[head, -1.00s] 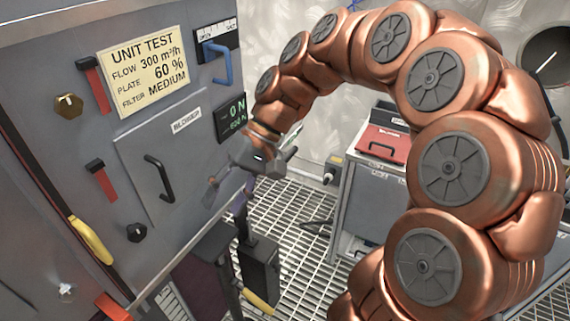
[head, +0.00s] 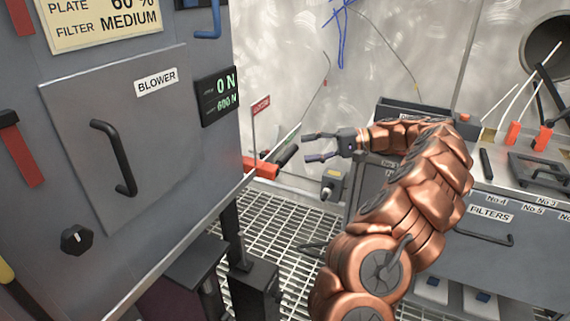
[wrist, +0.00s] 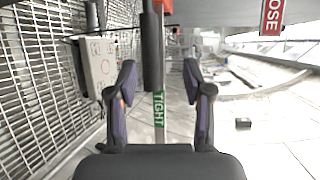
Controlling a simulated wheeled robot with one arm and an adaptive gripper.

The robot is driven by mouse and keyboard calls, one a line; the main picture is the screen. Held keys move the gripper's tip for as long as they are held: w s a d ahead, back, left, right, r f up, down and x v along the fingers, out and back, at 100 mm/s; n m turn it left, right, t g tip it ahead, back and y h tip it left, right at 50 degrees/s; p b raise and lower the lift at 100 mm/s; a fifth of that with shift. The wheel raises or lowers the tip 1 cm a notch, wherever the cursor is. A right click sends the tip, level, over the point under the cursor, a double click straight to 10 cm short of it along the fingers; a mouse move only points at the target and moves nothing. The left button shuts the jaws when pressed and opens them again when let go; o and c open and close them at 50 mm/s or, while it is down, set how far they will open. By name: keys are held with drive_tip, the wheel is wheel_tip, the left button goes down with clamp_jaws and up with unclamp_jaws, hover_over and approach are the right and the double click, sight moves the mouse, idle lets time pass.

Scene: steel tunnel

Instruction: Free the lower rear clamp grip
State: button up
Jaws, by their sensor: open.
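The lower rear clamp shows in the head view as a red-orange body (head: 262,168) with a black grip (head: 287,154), by the cabinet's rear edge. In the wrist view the grip (wrist: 152,50) is a dark upright cylinder under a red part. It appears between my fingertips, nearer the left one, with no visible contact. My gripper (head: 304,147) is open and points left at the grip; its two fingers also show apart in the wrist view (wrist: 159,72). A green TIGHT label (wrist: 159,118) shows below the grip, and a red LOOSE label (wrist: 271,16) at upper right.
The grey blower cabinet (head: 150,200) fills the left. A filter cart (head: 500,200) stands at right behind my arm. A pale box (wrist: 100,65) is left of my fingers in the wrist view. Grated floor (head: 290,225) lies open between cabinet and cart.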

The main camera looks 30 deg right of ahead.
sight(294, 153)
drive_tip(key=shift+t, duration=0.3)
drive_tip(key=shift+w+a+f+b, duration=0.35)
drive_tip(key=shift+w+a+f, duration=0.1)
drive_tip(key=shift+w+a, duration=0.3)
drive_tip(key=shift+w+a+f+b, duration=0.35)
drive_tip(key=shift+w+a+f, duration=0.1)
drive_tip(key=shift+w+a, duration=0.3)
drive_tip(key=shift+w+a+f+b, duration=0.35)
drive_tip(key=shift+w+a+f, duration=0.1)
drive_tip(key=shift+w+a, duration=0.3)
drive_tip(key=shift+c, duration=0.5)
drive_tip(key=shift+d, duration=0.1)
clamp_jaws()
